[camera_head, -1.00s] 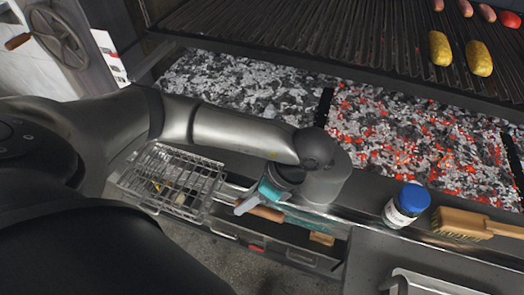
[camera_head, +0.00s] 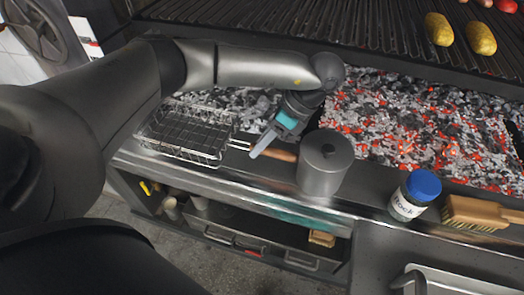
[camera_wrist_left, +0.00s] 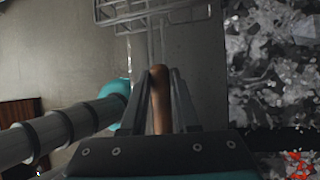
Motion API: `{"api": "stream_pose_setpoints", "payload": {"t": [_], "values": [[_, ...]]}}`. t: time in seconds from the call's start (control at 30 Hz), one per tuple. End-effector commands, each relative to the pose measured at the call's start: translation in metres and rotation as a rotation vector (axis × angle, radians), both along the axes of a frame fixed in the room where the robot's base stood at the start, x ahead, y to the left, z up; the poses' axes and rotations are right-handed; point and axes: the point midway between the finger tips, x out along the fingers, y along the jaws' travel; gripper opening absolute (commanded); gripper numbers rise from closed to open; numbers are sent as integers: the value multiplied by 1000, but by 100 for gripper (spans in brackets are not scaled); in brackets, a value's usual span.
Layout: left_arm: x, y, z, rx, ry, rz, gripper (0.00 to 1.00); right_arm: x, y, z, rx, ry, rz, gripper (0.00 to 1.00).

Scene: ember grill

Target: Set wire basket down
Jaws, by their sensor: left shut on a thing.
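The wire basket (camera_head: 188,132) is a flat metal mesh cage with a wooden handle (camera_head: 276,153). It lies roughly level over the steel ledge (camera_head: 262,189) in front of the coals. I cannot tell whether its underside touches the ledge. My left gripper (camera_head: 262,146), with teal parts, is shut on the handle near the mesh's right side. In the left wrist view the handle (camera_wrist_left: 160,98) lies between the fingers, and part of the mesh (camera_wrist_left: 148,14) shows at the top. My right gripper is not in view.
A grey lidded canister (camera_head: 325,167) stands just right of the handle's end. Further right are a blue-lidded jar (camera_head: 414,195) and a wooden brush (camera_head: 476,213). Coals (camera_head: 420,125), partly glowing, lie behind the ledge under the grill grate (camera_head: 330,20). An open shelf is below.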

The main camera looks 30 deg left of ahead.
Motion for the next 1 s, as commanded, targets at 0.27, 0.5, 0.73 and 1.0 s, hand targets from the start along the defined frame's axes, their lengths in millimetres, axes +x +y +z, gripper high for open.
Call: {"api": "stream_pose_setpoints", "payload": {"t": [0.27, 0.5, 0.73, 1.0], "values": [[10, 3, -5, 3, 0, 0, 0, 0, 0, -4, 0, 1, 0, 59], [10, 3, -35, 4, 1, 1, 0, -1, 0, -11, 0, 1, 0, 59], [10, 3, -34, 3, 0, 1, 0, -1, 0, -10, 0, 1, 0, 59], [9, 3, -37, 0, 0, 0, 49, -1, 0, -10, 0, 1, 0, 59]]}}
